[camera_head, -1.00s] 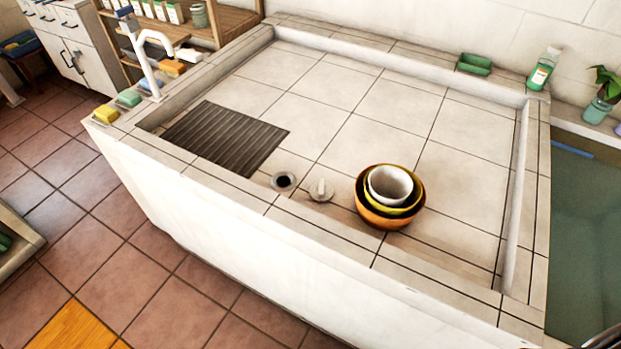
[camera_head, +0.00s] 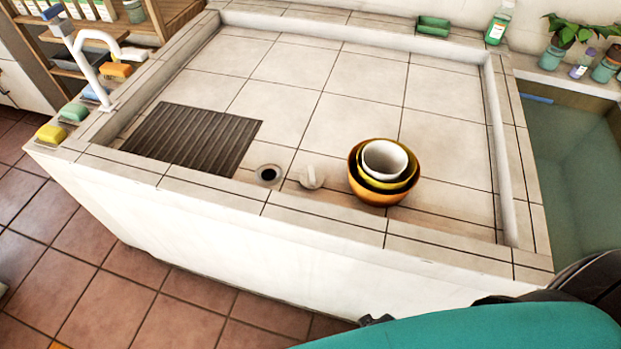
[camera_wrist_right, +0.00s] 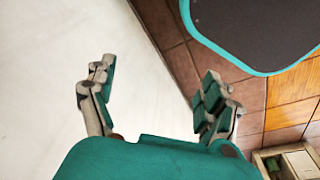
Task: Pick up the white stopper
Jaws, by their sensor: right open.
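The white stopper (camera_head: 311,178) stands on the tiled basin floor near the front wall. It is between the dark round drain hole (camera_head: 268,174) on its left and the nested bowls on its right, apart from both. My right gripper (camera_wrist_right: 152,88) is open and empty in the right wrist view, with its fingers spread above the floor beside a white wall. The stopper is not in that view. In the head view part of my right arm (camera_head: 480,330) shows at the lower right, outside the basin. My left gripper is in neither view.
Nested bowls (camera_head: 365,193), orange outside and white inside, stand right of the stopper. A dark ribbed mat (camera_head: 193,138) lies left of the drain. The basin's front wall (camera_head: 230,228) rises between floor and basin. A white tap (camera_head: 92,68) and soaps stand on the left rim.

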